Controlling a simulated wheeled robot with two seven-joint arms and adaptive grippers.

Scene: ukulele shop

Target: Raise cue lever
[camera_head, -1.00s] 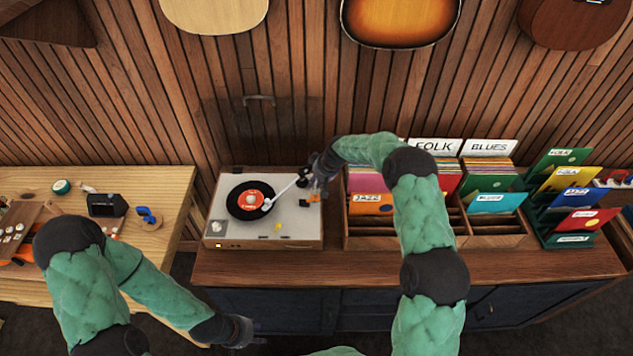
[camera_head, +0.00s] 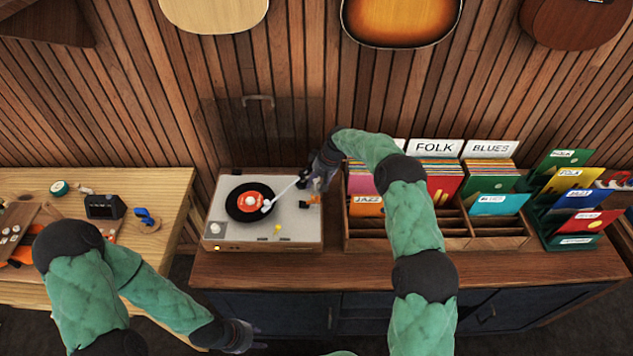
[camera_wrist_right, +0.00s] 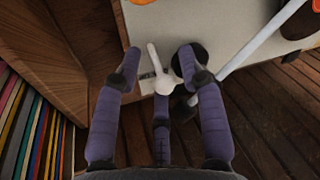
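The turntable (camera_head: 222,212) stands on the wooden cabinet, with a black record with a red label (camera_head: 250,202) on its platter and the white tonearm (camera_head: 285,190) reaching over the record. In the right wrist view the tonearm (camera_wrist_right: 262,42) crosses at the upper right. A small white lever with a rounded knob (camera_wrist_right: 163,84), apparently the cue lever, shows between the fingertips of my right gripper (camera_wrist_right: 159,68). Its fingers are spread, with gaps visible beside the knob; contact is unclear. My left gripper (camera_head: 245,336) hangs low in front of the cabinet, its fingers too small to read.
Record bins (camera_head: 390,243) with sleeves stand right of the turntable, close to my right arm. A green sleeve rack (camera_head: 570,240) is farther right. A wooden bench (camera_head: 170,210) with small items is at left. The cabinet top (camera_head: 265,268) in front of the turntable is clear.

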